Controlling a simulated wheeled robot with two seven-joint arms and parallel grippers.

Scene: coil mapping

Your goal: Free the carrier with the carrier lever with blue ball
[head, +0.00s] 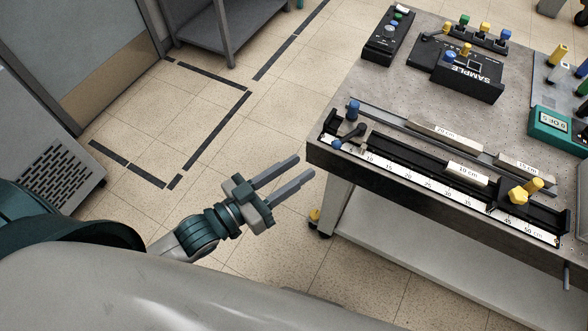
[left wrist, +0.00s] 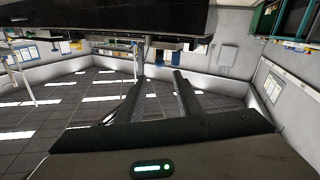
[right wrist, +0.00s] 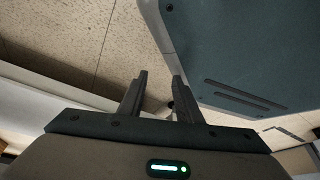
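A black rail with a white centimetre scale (head: 430,189) runs along the table's front edge. At its left end sits a carrier with a dark lever (head: 352,132); a small blue ball (head: 336,144) shows at its front-left. A taller blue knob (head: 353,105) stands just behind. Which blue part belongs to the carrier lever is hard to tell. My left gripper (head: 305,166) is open and empty, left of the table's front-left corner and apart from the rail. Its fingers are also spread in the left wrist view (left wrist: 159,77). My right gripper (right wrist: 160,75) is open and empty; the head view does not show it.
A yellow knob (head: 530,189) stands at the rail's right end. Labelled metal blocks, including the 10 cm one (head: 467,173), lie along the rail. A black SAMPLE box (head: 468,78) and a teal meter (head: 557,130) stand farther back.

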